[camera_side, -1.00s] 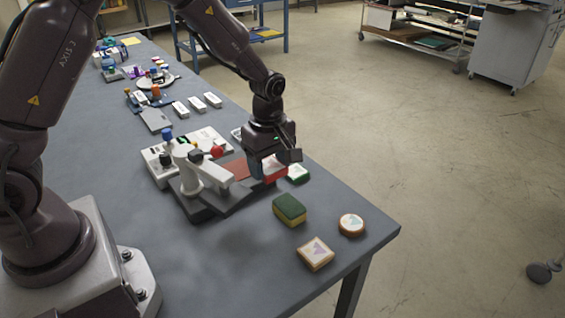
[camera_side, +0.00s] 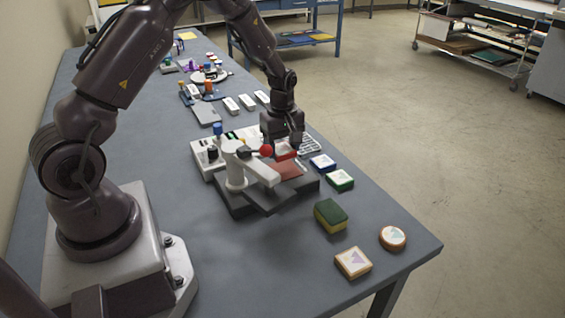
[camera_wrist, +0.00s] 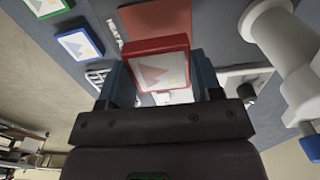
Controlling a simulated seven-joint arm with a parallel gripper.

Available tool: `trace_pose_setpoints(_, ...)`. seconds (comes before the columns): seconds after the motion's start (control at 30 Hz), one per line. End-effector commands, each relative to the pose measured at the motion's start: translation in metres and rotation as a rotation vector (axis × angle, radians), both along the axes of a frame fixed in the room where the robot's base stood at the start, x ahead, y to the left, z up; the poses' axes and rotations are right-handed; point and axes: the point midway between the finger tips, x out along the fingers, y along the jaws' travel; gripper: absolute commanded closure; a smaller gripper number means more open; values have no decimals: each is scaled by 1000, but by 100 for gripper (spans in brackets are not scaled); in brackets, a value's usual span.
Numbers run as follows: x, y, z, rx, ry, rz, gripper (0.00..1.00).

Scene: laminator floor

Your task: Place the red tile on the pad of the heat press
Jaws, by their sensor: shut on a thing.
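My gripper (camera_side: 284,146) is shut on the red tile (camera_wrist: 157,62), which has a white face with a printed picture. In the side view the red tile (camera_side: 285,153) is held at the far end of the heat press, close to its reddish pad; whether it touches the pad I cannot tell. The heat press (camera_side: 262,199) has a dark base, a white swung-aside arm and a red knob. Its pad (camera_side: 287,170) is bare where it shows, and also appears in the wrist view (camera_wrist: 133,20), ahead of the tile.
A blue tile (camera_side: 323,162) and a green tile (camera_side: 340,180) lie right of the press. A green-yellow sponge (camera_side: 330,215), a square wooden-edged tile (camera_side: 353,262) and a round one (camera_side: 393,237) lie nearer the front. A control box (camera_side: 205,160) stands left of the press.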

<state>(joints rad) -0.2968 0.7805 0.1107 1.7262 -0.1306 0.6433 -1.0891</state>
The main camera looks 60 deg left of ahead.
Motion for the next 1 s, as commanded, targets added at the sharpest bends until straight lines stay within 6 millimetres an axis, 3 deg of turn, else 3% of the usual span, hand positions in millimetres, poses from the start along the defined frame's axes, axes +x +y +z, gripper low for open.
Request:
trace_pose_setpoints(0.4,0,0,-45,0,0,1,67)
trace_pose_setpoints(0.77,1,0,-50,1,-1,1,67)
trace_pose_setpoints(0.8,0,0,-50,0,-1,1,36)
trace_pose_setpoints(0.9,0,0,-50,0,-1,1,16)
trace_pose_setpoints(1.0,0,0,-50,1,-1,1,16)
